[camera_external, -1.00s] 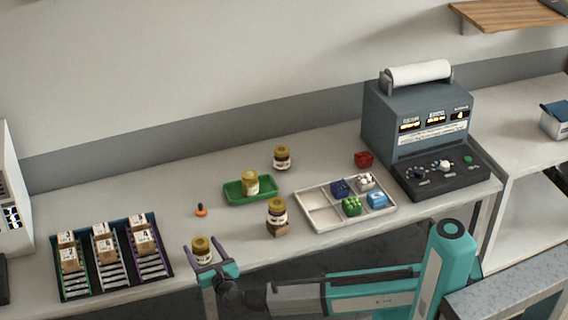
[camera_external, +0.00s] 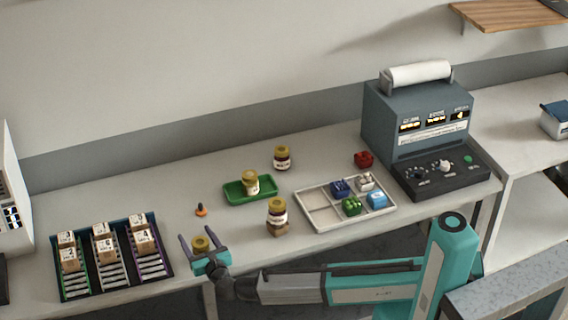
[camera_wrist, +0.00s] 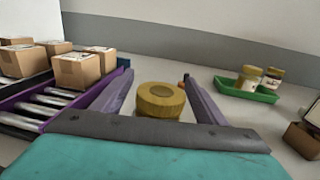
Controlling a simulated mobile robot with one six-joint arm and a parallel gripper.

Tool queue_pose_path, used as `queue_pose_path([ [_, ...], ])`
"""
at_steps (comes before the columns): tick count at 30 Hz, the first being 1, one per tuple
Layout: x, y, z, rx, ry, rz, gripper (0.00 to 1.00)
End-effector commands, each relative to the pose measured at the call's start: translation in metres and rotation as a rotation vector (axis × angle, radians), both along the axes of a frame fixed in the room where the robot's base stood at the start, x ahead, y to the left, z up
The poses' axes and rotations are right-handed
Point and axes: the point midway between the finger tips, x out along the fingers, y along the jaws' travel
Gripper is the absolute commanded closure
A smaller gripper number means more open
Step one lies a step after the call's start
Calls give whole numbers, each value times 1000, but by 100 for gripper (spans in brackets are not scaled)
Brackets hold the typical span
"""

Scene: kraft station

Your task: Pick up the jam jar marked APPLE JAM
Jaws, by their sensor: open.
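A jar with a gold lid (camera_external: 201,243) stands near the front edge of the counter. Its lid shows in the wrist view (camera_wrist: 160,98) between my fingers; its label is hidden. My gripper (camera_external: 197,235) is open around this jar, one finger on each side, with a gap visible in the wrist view. A second jar (camera_external: 251,182) stands in a green tray (camera_external: 232,194). A third jar (camera_external: 282,157) stands behind the tray. A fourth jar (camera_external: 277,210) stands on a small brown block (camera_external: 277,229). I cannot read APPLE JAM on any label.
A rack of small cartons on rollers (camera_external: 108,270) lies to the left. A small orange-and-dark object (camera_external: 201,210) lies beyond the gripper. A divided white tray (camera_external: 318,221) with coloured blocks and a grey console (camera_external: 410,130) stand to the right.

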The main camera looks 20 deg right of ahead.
Motion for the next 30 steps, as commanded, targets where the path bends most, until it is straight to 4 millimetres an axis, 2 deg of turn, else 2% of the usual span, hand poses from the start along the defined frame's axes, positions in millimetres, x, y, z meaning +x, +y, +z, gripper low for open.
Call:
queue_pose_path([
  [4,5,1,0,0,0,0,34],
  [19,5,0,0,0,0,0,34],
  [28,5,0,0,0,0,0,85],
  [29,5,0,0,0,0,0,90],
  [30,5,0,0,0,-1,0,90],
])
